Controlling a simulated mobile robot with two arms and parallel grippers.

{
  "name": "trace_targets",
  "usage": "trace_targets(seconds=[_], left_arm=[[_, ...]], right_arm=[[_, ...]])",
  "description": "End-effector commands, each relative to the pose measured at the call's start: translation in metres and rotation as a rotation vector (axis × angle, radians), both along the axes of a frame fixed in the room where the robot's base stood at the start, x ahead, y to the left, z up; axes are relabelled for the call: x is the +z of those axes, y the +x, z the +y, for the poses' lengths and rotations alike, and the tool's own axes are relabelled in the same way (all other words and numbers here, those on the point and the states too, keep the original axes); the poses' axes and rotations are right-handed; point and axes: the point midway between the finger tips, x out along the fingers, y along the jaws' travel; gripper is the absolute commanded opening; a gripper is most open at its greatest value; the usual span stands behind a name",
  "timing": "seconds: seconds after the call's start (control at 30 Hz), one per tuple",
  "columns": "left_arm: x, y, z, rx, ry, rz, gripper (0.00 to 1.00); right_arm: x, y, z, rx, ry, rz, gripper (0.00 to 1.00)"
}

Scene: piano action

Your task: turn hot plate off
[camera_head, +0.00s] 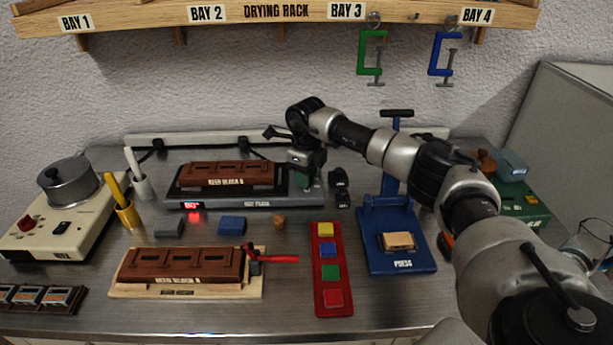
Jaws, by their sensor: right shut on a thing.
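The hot plate (248,202) is a long, low dark unit with a grey front at the back middle of the bench. Its red display (193,206) is lit on the left of the front. A brown reed block (228,175) lies on top. My right gripper (303,178) points down at the hot plate's right end, shut on a small green part (303,182) there. The gripper hides most of that part, so I cannot tell its shape or setting. My left gripper is out of view.
Black knob-like pieces (338,178) stand just right of the hot plate. A blue press (400,240) stands under my right arm. In front are a red tray (331,298) of coloured blocks and another reed block (180,265) on a wooden base. A pot (68,180) sits at left.

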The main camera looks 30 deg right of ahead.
Motion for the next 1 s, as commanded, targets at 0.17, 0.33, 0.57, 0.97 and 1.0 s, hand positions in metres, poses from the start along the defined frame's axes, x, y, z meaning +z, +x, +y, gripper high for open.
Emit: trace_targets(seconds=[0.17, 0.33, 0.57, 0.97, 1.0], left_arm=[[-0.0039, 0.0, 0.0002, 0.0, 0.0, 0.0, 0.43], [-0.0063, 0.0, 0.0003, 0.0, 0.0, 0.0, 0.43], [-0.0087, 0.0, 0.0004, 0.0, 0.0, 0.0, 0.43], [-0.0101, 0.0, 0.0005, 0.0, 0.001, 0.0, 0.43], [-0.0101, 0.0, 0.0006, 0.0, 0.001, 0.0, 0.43]], right_arm=[[0.0015, 0.0011, -0.0006, 0.164, 0.0, -0.006, 0.09], [0.0019, 0.0012, -0.0005, 0.309, -0.001, -0.007, 0.09], [0.0024, 0.0013, -0.0006, 0.458, -0.001, -0.007, 0.09], [0.0026, 0.0011, -0.0007, 0.57, -0.001, -0.006, 0.09], [0.0026, 0.0011, -0.0007, 0.573, -0.001, -0.006, 0.09]])
